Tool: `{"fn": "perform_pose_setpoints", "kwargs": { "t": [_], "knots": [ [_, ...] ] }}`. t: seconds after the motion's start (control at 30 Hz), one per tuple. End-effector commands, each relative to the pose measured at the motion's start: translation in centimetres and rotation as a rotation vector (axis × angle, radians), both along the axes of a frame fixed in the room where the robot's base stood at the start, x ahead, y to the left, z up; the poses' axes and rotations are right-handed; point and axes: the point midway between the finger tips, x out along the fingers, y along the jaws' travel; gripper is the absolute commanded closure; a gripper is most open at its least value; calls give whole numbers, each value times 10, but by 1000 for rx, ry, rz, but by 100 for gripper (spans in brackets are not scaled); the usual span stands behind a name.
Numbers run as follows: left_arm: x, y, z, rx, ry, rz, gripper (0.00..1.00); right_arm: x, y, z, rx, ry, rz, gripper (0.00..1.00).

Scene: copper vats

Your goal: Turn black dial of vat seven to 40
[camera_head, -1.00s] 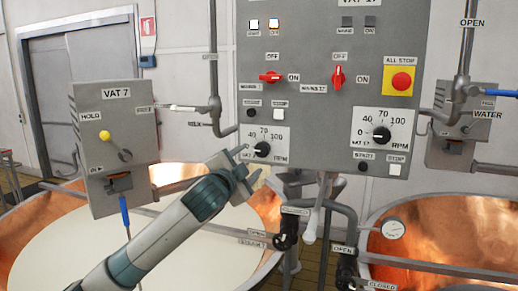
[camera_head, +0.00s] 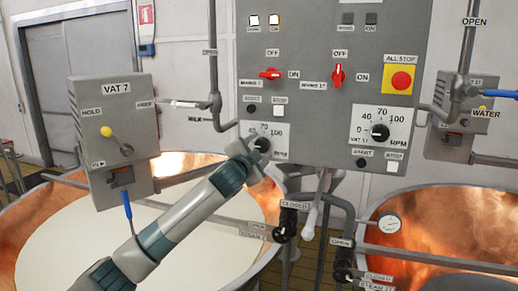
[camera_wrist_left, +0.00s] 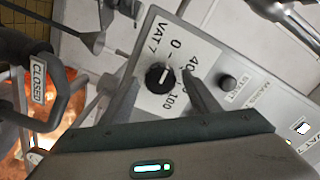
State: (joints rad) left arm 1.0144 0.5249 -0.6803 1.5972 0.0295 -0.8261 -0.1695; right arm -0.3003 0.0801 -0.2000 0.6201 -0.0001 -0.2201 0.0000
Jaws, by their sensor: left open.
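The black dial of vat seven (camera_head: 262,144) is a round knob on a white scale plate at the lower left of the grey control panel (camera_head: 300,130). It also shows in the left wrist view (camera_wrist_left: 160,77), with a short white mark; its exact reading I cannot tell. The plate reads VAT 7, 0, 40 and 100 there; one finger hides part of the scale. My left gripper (camera_head: 250,150) is open, its fingers on either side of the dial and nothing between them gripped. Whether they touch the plate I cannot tell. My right gripper is not in view.
A second black dial (camera_head: 380,131), for another vat, is to the right. Red switches (camera_head: 270,73) sit above, with a red ALL STOP button (camera_head: 401,80) at upper right. A start button (camera_wrist_left: 228,82) is beside the dial. Pipes and valve handles (camera_head: 285,225) hang below the panel.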

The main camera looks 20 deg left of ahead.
Motion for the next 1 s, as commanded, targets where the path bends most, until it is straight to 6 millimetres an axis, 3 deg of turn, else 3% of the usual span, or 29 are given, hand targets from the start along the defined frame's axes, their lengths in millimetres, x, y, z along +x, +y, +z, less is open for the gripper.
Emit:
{"fn": "perform_pose_setpoints", "kwargs": {
  "t": [0.07, 0.1, 0.27, 0.67, 1.0],
  "knots": [
    [0, 0, 0, 0, 0, 0, 45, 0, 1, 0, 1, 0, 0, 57],
    [0, 0, 0, 0, 0, 0, 49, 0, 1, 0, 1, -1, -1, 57],
    [0, 0, 0, 0, 0, 0, 86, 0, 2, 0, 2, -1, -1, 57],
    [0, 1, 0, 41, 1, 1, 86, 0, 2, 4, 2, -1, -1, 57],
    [0, 1, 2, 231, -6, 1, 86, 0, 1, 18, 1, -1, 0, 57]
  ]
}}
